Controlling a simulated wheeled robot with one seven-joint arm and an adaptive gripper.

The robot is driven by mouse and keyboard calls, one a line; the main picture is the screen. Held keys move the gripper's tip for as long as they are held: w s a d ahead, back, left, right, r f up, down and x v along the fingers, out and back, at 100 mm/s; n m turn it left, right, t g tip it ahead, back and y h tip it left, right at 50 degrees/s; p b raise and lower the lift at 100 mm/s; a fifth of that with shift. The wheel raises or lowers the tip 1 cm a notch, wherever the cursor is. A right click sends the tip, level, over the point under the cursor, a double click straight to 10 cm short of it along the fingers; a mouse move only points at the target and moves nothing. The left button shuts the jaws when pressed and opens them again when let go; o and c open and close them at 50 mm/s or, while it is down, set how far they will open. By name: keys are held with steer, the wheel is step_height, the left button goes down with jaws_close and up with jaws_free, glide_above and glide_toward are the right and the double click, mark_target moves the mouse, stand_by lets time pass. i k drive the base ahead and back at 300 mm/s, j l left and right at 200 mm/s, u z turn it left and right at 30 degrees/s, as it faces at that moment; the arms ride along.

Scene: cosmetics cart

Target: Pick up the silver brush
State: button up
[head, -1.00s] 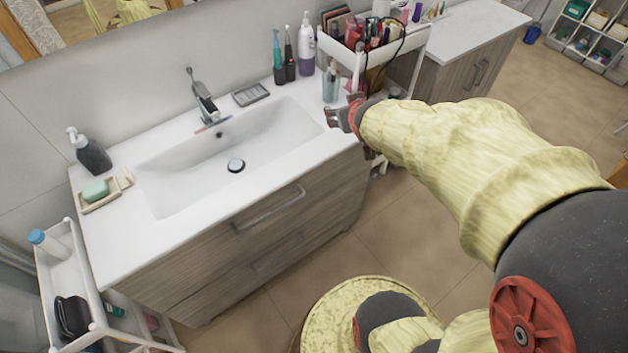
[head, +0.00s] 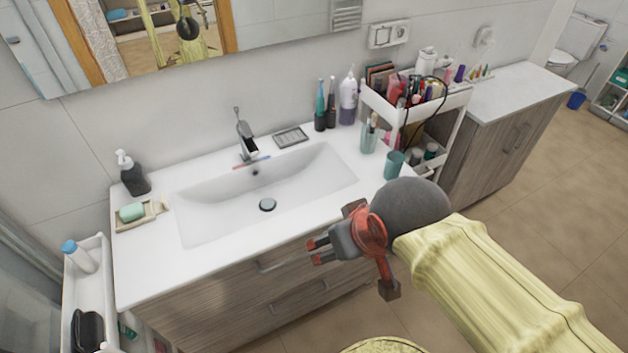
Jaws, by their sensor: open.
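I cannot make out for certain which thing is the silver brush. A cosmetics cart (head: 452,103) stands right of the sink, its top tray packed with several slim brushes, tubes and palettes (head: 408,88). A clear cup (head: 368,141) on the counter's right end holds a few upright sticks, too small to identify. My gripper (head: 318,251) is open and empty, in front of the sink cabinet near the counter's front edge. It points left, away from the cart and the cup.
A dark teal cup (head: 394,165) stands at the counter's right corner, close to my arm. Dark bottles (head: 326,108) and a purple bottle (head: 348,98) stand at the wall. A black cable (head: 411,121) hangs from the cart. The sink basin (head: 225,205) is clear.

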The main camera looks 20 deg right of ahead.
mark_target(370, 111)
steer(key=i+l+z, duration=0.1)
steer(key=z, duration=0.75)
steer(key=i+j, duration=0.05)
